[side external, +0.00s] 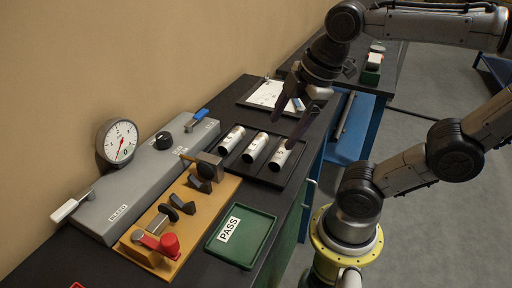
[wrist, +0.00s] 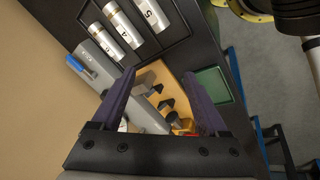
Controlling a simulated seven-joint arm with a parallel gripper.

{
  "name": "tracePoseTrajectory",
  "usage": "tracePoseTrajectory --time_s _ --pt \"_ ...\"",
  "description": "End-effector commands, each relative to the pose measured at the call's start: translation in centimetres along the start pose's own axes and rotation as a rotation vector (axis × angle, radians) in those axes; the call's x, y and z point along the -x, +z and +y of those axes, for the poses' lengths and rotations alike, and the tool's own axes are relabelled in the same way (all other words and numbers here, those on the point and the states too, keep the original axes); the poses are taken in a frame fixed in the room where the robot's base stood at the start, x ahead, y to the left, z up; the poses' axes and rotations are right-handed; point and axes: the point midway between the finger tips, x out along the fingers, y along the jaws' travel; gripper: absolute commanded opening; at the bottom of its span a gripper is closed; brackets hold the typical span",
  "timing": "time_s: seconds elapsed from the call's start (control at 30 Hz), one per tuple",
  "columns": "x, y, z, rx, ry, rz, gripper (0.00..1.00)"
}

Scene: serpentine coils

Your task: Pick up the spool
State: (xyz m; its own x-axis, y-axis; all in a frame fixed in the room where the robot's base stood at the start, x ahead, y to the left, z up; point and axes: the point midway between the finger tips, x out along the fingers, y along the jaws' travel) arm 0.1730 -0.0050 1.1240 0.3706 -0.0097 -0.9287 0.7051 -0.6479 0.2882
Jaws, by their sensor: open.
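Three silver cylinders lie side by side in a black tray (side external: 262,178): left (side external: 232,139), middle (side external: 254,147) and right (side external: 280,155). They look like spools with dark letters on them; I cannot tell which one is meant. In the wrist view they show at the top, the nearest to the right edge (wrist: 151,14) marked "S", then another (wrist: 122,25) and a third (wrist: 103,38). My gripper (side external: 283,129) is open and empty, its dark fingers pointing down above the tray's right side. Its fingers also show in the wrist view (wrist: 159,73), with nothing between them.
A grey test bench with a gauge (side external: 117,141) stands along the wall. In front is a yellow fixture (side external: 167,245) with a red knob (side external: 169,244). A green PASS tray (side external: 255,237) lies near the front edge. A white sheet (side external: 268,94) lies behind.

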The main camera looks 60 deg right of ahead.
Motion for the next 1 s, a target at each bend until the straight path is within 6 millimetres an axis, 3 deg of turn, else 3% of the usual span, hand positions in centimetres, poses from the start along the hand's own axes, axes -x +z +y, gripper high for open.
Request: tracePoseTrajectory --time_s 0.33,0.43,0.53,0.73,1.0 --pt "0.5 -1.6 7.0 0.666 -0.202 -0.097 0.77" --pt "-0.6 -1.5 9.8 0.767 -0.287 -0.105 0.77" --pt "-1.9 -1.0 11.7 0.745 -0.332 -0.114 0.77" --pt "-3.8 0.1 12.4 0.698 -0.373 -0.125 0.77" --pt "-8.1 1.2 10.9 0.698 -0.374 -0.125 0.77"
